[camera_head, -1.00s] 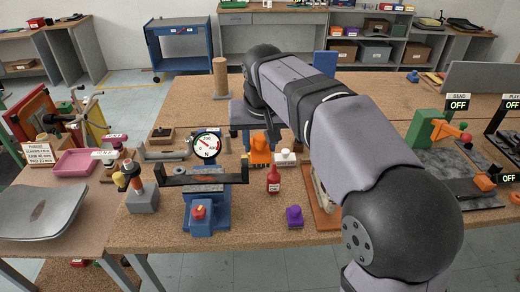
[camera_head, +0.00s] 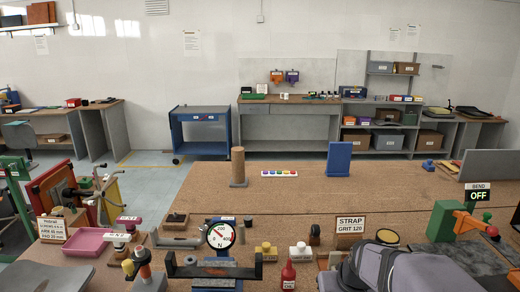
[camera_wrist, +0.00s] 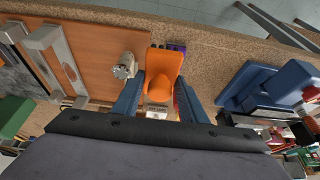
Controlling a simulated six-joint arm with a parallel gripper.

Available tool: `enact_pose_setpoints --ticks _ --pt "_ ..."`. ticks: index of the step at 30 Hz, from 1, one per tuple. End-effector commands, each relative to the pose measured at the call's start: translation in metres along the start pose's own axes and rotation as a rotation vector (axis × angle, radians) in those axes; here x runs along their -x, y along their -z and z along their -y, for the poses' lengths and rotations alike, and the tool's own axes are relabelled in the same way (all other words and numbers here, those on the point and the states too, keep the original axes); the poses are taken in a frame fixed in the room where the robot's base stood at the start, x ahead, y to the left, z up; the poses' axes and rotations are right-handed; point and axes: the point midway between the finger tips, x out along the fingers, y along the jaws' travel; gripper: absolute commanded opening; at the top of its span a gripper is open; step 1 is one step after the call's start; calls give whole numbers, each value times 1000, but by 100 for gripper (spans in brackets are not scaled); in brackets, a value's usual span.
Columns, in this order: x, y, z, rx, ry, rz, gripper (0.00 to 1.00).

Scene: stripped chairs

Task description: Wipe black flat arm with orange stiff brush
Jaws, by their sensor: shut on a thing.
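The black flat arm (camera_head: 190,271) lies level across the front of the table in the head view, with upturned ends and a greyish patch along its middle. A round dial gauge stands just behind it. The orange stiff brush (camera_wrist: 162,70) is between the two blue fingers of my gripper (camera_wrist: 160,82) in the wrist view. The gripper is shut on it. The head view shows only part of my arm at the lower right; the gripper and brush are out of that view. Whether the brush touches anything below is not clear.
A red bottle (camera_head: 288,275), a white-topped block (camera_head: 300,251) and a yellow one (camera_head: 265,250) stand right of the black arm. A wooden post (camera_head: 238,167) and a blue block (camera_head: 339,159) stand farther back. The middle of the back table is mostly clear.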

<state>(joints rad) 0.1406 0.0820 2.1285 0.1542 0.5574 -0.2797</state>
Motion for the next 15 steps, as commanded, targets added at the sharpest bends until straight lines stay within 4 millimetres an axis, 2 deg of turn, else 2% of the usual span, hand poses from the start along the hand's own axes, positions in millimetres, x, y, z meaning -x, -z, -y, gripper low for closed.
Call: enact_pose_setpoints --ticks 1,6,15 --pt "-4 -11 -10 -10 -7 0 11" --pt "-13 -33 -27 -17 -23 -6 11" --pt "-16 -40 -32 -17 -30 -8 11"
